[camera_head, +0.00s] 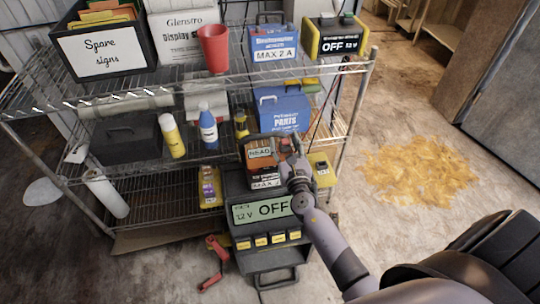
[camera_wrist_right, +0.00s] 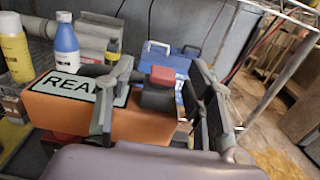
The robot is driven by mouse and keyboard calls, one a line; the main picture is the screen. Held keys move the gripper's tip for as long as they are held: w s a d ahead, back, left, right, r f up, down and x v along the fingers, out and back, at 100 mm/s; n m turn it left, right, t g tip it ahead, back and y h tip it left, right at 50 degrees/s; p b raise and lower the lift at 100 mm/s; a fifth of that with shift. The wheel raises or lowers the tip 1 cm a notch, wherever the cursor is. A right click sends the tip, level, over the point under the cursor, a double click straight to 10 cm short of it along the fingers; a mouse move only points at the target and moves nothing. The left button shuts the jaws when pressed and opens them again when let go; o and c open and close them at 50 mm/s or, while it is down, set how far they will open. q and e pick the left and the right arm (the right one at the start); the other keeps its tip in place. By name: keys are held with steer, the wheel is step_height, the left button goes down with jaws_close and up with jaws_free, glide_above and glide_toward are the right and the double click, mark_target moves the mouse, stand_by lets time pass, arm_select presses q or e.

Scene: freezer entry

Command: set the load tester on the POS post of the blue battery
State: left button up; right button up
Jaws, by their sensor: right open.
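My right gripper (camera_head: 285,150) is open at the front of the middle shelf. An orange box with a "READ…" label (camera_head: 260,153) is beside it, and I cannot tell for sure that it is the load tester. In the right wrist view, the open fingers (camera_wrist_right: 160,80) stand either side of a dark grip with a red top (camera_wrist_right: 163,76), next to the orange box (camera_wrist_right: 60,108). I cannot tell whether they touch it. A blue unit labelled "MAX 2 A" (camera_head: 274,46) stands on the top shelf. No POS post can be made out. My left gripper is out of view.
A blue "PARTS" box (camera_head: 284,108) is behind my right gripper, with bottles (camera_head: 208,128) to its left. A yellow-black "OFF 12 V" unit (camera_head: 337,40) and a red cup (camera_head: 213,46) are on top. A large "12 V OFF" unit (camera_head: 265,212) stands in front.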

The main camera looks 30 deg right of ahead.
steer(key=shift+c, duration=0.3)
jaws_close()
steer(key=shift+a, duration=0.1)
steer(key=shift+r, duration=0.15)
stand_by(0.4)
